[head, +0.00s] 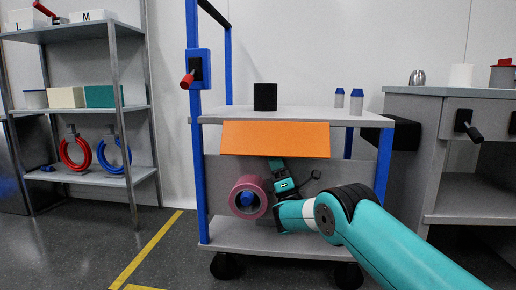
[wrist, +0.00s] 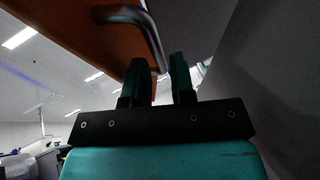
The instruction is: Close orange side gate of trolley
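The trolley (head: 202,150) has blue posts and grey shelves. Its orange side gate (head: 275,138) shows as a panel just below the top shelf, tilted outward. In the wrist view the gate (wrist: 85,32) fills the upper left, with a dark bent metal handle (wrist: 148,32) on it. My gripper (head: 277,167) is just under the gate's lower edge, pointing up. In the wrist view its two teal fingers (wrist: 160,65) stand apart, and the handle's bend reaches down toward the gap between them. I cannot tell whether a finger touches the handle.
A pink roll (head: 249,197) with a blue core is on the trolley's lower level, left of my wrist. A black cylinder (head: 265,96) and two small blue-capped bottles (head: 356,101) stand on top. A grey cabinet (head: 412,150) is close on the right. Floor is clear at left.

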